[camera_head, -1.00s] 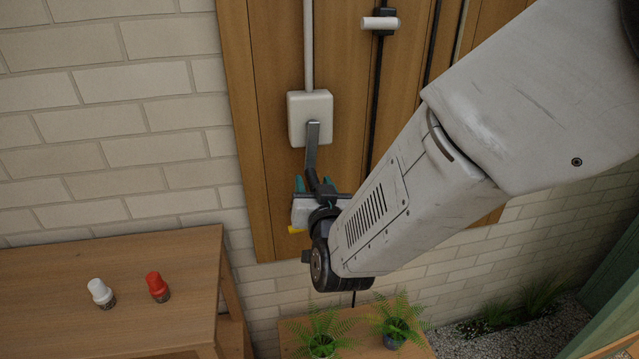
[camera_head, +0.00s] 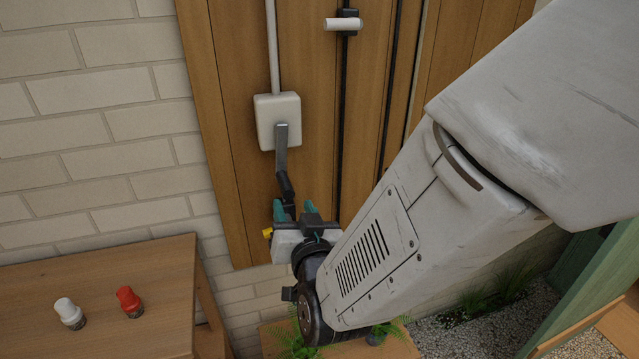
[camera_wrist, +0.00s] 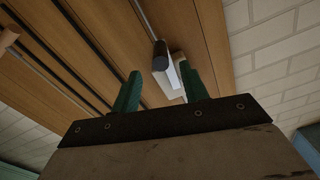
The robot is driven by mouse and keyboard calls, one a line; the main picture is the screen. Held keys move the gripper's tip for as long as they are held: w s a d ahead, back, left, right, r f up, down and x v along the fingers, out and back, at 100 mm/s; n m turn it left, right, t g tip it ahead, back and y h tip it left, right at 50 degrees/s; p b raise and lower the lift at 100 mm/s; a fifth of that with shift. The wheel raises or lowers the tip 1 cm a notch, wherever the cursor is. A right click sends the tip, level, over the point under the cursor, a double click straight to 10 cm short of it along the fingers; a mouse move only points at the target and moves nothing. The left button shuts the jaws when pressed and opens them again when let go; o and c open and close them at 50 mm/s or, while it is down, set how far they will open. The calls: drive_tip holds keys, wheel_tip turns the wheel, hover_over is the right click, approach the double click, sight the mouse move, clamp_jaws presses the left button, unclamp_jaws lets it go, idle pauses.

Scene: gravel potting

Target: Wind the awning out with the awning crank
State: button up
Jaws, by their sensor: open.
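The awning crank (camera_head: 281,150) hangs down from a white box (camera_head: 278,118) on the wooden wall panel. It has a flat grey arm with a black lower part (camera_head: 286,187). My gripper (camera_head: 294,209) is open at the crank's lower end, its green fingertips close to the black part. I cannot tell whether they touch it. In the wrist view my gripper (camera_wrist: 159,90) has its two green fingers spread, with a pale piece (camera_wrist: 170,78) and a dark end (camera_wrist: 160,55) showing between and beyond them. The awning is out of view.
A white rod runs up from the box (camera_head: 272,45). A pale roller on a bracket (camera_head: 343,24) and dark vertical strips are to the right. A wooden table (camera_head: 120,270) at lower left bears a white bottle (camera_head: 69,313) and a red bottle (camera_head: 129,302). Ferns stand below my gripper.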

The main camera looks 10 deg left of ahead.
sight(286, 189)
drive_tip(key=x, duration=0.7)
drive_tip(key=shift+w+a, duration=0.3)
clamp_jaws()
